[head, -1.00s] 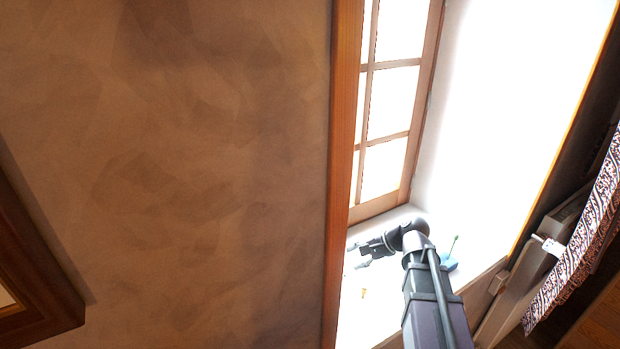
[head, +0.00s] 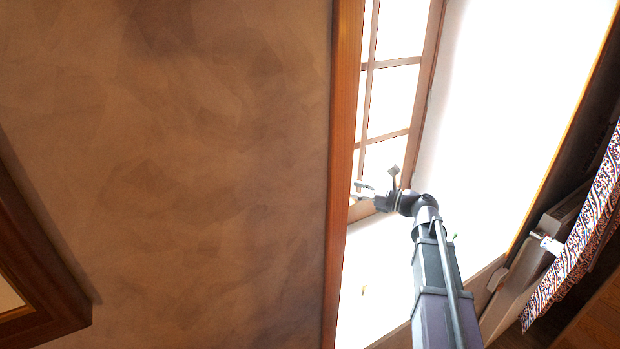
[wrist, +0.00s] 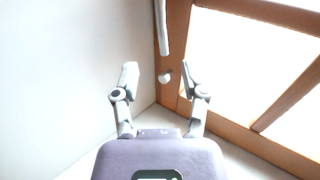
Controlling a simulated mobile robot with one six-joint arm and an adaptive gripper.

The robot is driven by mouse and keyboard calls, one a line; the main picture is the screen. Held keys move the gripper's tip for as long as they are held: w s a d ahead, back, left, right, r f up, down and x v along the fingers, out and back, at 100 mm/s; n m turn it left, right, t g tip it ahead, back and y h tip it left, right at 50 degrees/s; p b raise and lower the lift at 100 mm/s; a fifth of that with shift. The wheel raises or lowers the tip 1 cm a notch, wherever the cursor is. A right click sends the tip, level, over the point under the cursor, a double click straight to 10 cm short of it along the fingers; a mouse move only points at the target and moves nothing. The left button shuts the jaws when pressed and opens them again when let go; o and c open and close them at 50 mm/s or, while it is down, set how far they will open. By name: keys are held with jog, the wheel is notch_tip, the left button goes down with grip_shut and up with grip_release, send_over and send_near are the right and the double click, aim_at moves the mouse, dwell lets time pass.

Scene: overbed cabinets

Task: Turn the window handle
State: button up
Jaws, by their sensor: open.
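The wooden-framed window (head: 415,118) stands in a bright recess at the upper right of the head view. In the wrist view, a pale bar (wrist: 162,28) runs down the brown window frame (wrist: 180,45), with a small white knob (wrist: 165,77) below it; I cannot tell which is the handle. My gripper (wrist: 159,72) is open and empty. The knob appears between its fingertips in the picture, with no visible contact. In the head view my gripper (head: 360,191) is by the window's lower part, above the sill. No handle can be made out there.
A brown wall (head: 180,150) fills the left. The bright sill (head: 375,270) has a small yellowish item (head: 364,291) on it. A white side wall (head: 500,120) bounds the recess on the right. A patterned cloth (head: 590,240) hangs at far right.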

jog(key=shift+a, duration=0.1)
jog(key=shift+x, duration=6.8)
